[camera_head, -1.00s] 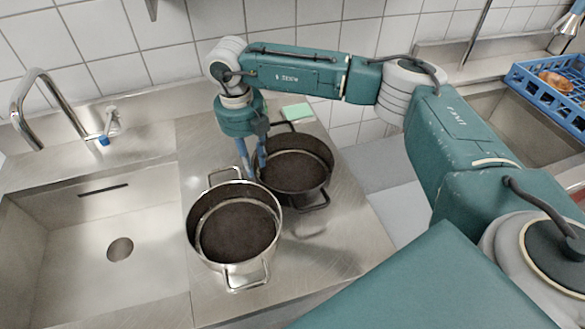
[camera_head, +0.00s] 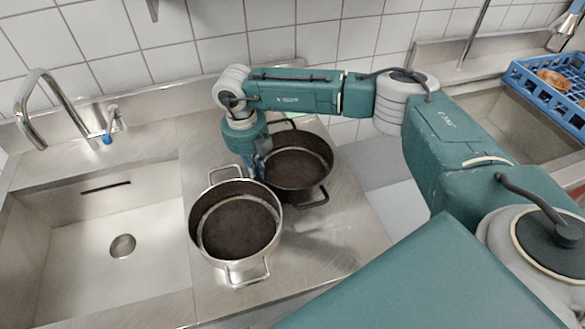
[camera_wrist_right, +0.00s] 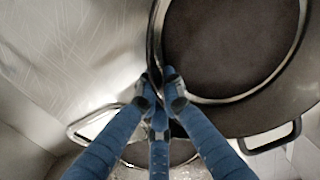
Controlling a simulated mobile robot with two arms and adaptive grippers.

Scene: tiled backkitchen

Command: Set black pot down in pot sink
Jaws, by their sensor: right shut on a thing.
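The black pot (camera_head: 297,165) stands on the steel counter, with dark loop handles. My right gripper (camera_head: 258,174) points down at its left rim. In the right wrist view the blue fingers (camera_wrist_right: 160,82) are shut on the rim of the black pot (camera_wrist_right: 235,45). A steel pot (camera_head: 236,225) stands close by in front and to the left; its inside is dark. An empty steel sink (camera_head: 85,255) with a round drain is at the left. Another sink (camera_head: 490,125) is at the right; no label shows which is the pot sink. My left gripper is not in view.
A tap (camera_head: 60,105) stands behind the left sink, with a small blue-ended valve (camera_head: 108,130) beside it. A blue crate (camera_head: 545,95) with a brown item sits over the right sink.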

